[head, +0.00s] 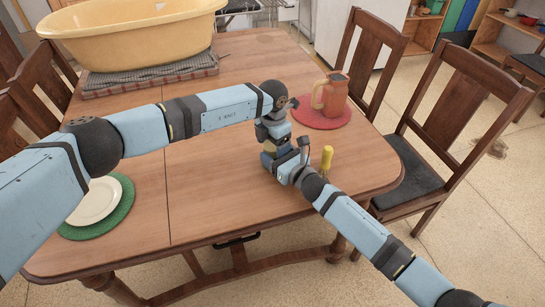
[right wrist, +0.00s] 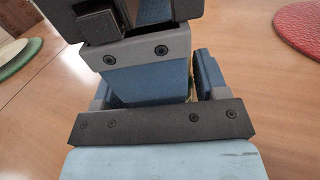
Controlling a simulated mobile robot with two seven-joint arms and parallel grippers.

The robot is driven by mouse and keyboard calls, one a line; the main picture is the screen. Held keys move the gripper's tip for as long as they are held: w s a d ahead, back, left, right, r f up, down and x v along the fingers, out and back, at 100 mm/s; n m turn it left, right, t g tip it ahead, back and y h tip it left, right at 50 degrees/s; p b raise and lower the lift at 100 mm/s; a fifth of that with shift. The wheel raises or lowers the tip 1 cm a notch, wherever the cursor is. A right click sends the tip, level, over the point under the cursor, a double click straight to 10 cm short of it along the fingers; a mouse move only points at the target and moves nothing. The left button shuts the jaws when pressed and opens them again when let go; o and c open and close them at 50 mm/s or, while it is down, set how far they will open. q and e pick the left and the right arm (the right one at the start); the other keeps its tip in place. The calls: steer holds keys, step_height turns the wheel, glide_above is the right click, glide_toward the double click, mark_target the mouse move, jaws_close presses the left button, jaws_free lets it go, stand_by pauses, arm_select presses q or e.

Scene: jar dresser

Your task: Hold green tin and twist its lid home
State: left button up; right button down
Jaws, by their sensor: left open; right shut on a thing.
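The green tin and its lid are almost wholly hidden by my two grippers, which meet over the middle right of the table in the head view. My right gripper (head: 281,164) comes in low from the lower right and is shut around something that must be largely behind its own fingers. My left gripper (head: 274,132) is open and points down just above the right one. In the right wrist view the left gripper (right wrist: 137,60) fills the upper middle, close over the right fingers. I cannot tell whether it touches the lid.
An orange jug (head: 331,94) stands on a red mat (head: 307,118) behind the grippers. A yellow-handled thing (head: 326,160) is close to my right wrist. A white plate (head: 94,203) lies on a green mat (head: 122,218) at left. A yellow tub (head: 130,35) is at the back.

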arm_select(q)
steer(key=shift+c, duration=0.4)
steer(key=c, duration=0.8)
steer(key=m, duration=0.3)
steer(key=shift+c, duration=0.2)
steer(key=o, duration=1)
steer(key=shift+r, duration=0.1)
